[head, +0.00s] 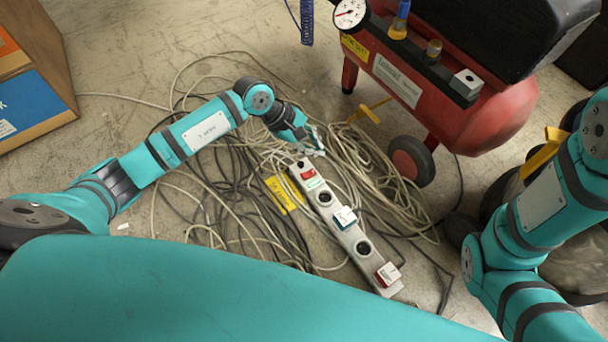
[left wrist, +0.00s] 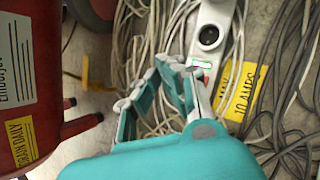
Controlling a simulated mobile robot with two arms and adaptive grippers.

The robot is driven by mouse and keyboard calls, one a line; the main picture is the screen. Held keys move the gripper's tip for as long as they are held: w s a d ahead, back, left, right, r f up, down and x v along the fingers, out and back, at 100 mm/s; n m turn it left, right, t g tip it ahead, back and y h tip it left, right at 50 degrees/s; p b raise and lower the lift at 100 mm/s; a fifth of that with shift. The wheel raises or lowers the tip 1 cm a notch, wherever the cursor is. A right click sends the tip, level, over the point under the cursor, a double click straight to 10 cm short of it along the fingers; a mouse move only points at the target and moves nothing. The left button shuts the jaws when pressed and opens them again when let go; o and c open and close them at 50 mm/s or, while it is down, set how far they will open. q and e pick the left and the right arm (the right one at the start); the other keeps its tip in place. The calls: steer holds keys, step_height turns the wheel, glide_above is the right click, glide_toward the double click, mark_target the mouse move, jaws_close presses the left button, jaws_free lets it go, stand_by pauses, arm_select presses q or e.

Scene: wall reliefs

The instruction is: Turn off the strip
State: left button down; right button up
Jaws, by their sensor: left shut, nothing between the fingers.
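The white power strip (head: 353,235) lies diagonally on the floor among cables in the head view. Its red switch (head: 307,174) is at the far end, beside a green label. Plugs sit in some sockets. My left gripper (head: 314,143) is shut and empty, just beyond the switch end; I cannot tell whether it touches the strip. In the left wrist view, the strip (left wrist: 216,14) shows at the top with a round socket, and the gripper (left wrist: 180,68) partly covers the switch end. My right gripper is not in view, only the right arm.
Tangled grey and black cables (head: 220,185) surround the strip, with a yellow tag (head: 284,194) beside it. A red compressor (head: 450,110) with a wheel stands at upper right. Cardboard boxes (head: 40,100) stand at upper left. The floor at upper middle is fairly clear.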

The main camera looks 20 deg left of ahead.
mark_target(307, 176)
arm_select(q)
steer(key=shift+f, duration=0.1)
steer(key=f+b, duration=0.2)
steer(key=s+f+b, duration=0.1)
steer(key=f+b, duration=0.1)
steer(key=f, duration=0.1)
steer(key=a+f+b, duration=0.1)
steer(key=f+b, duration=0.1)
steer(key=f, duration=0.1)
steer(key=shift+s+f, duration=0.25)
steer(key=shift+f, duration=0.1)
stand_by(1.2)
steer(key=shift+a+f+b, duration=0.1)
steer(key=shift+f+b, duration=0.2)
steer(key=shift+s+f, duration=0.15)
steer(key=shift+f, duration=0.2)
stand_by(0.6)
steer(key=shift+r, duration=0.15)
steer(key=shift+w+r+p, duration=0.2)
steer(key=shift+r+p, duration=0.15)
steer(key=shift+r, duration=0.35)
